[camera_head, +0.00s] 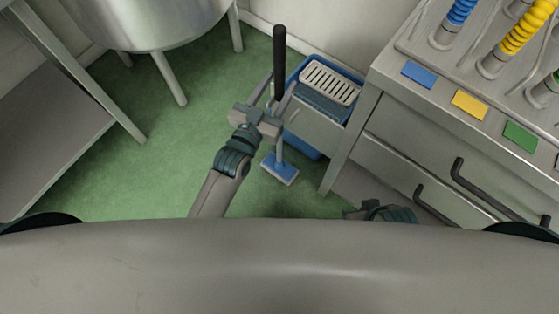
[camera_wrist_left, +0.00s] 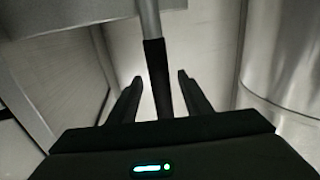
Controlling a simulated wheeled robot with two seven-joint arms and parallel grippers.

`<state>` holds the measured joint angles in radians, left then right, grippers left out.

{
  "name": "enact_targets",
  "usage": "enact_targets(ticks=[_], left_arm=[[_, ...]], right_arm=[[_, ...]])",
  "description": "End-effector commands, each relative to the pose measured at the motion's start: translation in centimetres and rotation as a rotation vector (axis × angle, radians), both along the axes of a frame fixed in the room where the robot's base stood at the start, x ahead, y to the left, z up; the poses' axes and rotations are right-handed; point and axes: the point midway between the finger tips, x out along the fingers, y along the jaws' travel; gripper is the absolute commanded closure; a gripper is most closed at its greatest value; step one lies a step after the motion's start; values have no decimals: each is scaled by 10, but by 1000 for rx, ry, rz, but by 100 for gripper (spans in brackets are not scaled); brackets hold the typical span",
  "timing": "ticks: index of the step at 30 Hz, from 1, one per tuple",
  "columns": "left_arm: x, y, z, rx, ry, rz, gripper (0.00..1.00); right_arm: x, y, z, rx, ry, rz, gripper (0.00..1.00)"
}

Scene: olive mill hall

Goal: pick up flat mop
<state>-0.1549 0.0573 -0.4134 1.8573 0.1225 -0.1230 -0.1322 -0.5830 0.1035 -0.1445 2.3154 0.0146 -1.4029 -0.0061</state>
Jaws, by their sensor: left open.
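The flat mop (camera_head: 280,60) stands upright on the green floor, with a black grip at the top of its handle and a blue flat head (camera_head: 280,169) below. My left gripper (camera_head: 280,85) is open at the mop's handle, with a finger on either side of it. In the left wrist view the mop's black grip (camera_wrist_left: 157,75) rises between the two fingers of the left gripper (camera_wrist_left: 160,88), with a gap to each. My right gripper (camera_head: 352,211) shows only partly at the lower right, and its jaws are unclear.
A blue bucket with a pale wringer (camera_head: 329,82) stands just right of the mop. A grey drawer cabinet (camera_head: 400,148) with hose fittings is at the right. A round steel vessel (camera_head: 150,25) on legs stands behind left. Green floor (camera_head: 140,175) is free at left.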

Motion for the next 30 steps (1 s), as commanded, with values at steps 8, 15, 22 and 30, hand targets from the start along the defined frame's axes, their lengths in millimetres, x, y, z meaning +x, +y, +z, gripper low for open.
enact_targets(ticks=[8, 15, 22, 30], left_arm=[[0, 0, 0, 0, 0, 0, 55], [18, -8, 4, -1, -2, 0, 55], [42, -18, 6, -1, 0, 1, 55], [47, -20, 5, -1, 0, 1, 55]], right_arm=[[-1, 0, 0, 0, 2, 0, 69], [-2, 0, 0, -1, 5, 1, 69], [-1, -1, -1, -2, 5, 1, 69], [0, 0, 0, 0, -2, 0, 69]])
